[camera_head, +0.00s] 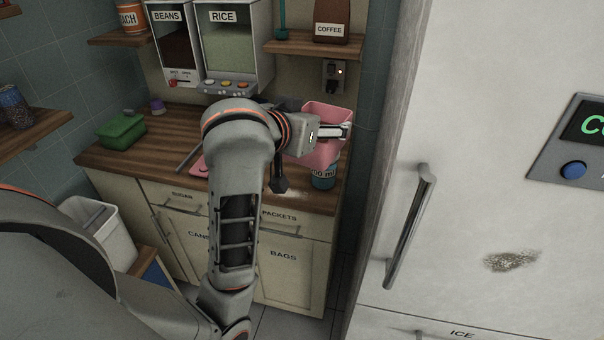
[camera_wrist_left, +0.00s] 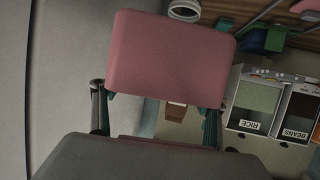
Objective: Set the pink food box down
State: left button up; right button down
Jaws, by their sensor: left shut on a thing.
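The pink food box (camera_head: 322,154) is at the right end of the wooden counter, just above and behind a blue can in the head view. My left gripper (camera_head: 332,132) is shut on it. In the left wrist view the pink box (camera_wrist_left: 170,55) fills the upper middle, between the two fingers of the left gripper (camera_wrist_left: 155,112). The box's underside is partly hidden, so I cannot tell whether it touches the counter (camera_head: 165,133). My right gripper is not in view.
The blue can (camera_head: 322,178) stands at the counter's front right. A pink flat item (camera_head: 199,166) lies partly behind my arm. A green box (camera_head: 122,131) is at the left. BEANS (camera_head: 176,50) and RICE (camera_head: 232,50) dispensers stand behind. The fridge (camera_head: 480,130) borders the right.

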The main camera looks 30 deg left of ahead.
pick_arm(q)
jog(key=shift+w+a, duration=0.25)
jog(key=shift+w, duration=0.1)
jog(key=w+a+f+n+y, duration=0.1)
jog(key=w+a+f+y, duration=0.1)
jog(key=w+a, duration=0.55)
jog(key=w+a+f+n+y, duration=0.15)
jog(key=w+a, duration=0.25)
jog(key=a, duration=0.6)
jog(key=shift+h, duration=0.25)
notch_tip(320, 180, down, 20)
jog(key=shift+f, duration=0.1)
jog(key=o, duration=1.1)
jog(key=shift+s+f, duration=0.1)
jog(key=shift+o, duration=1)
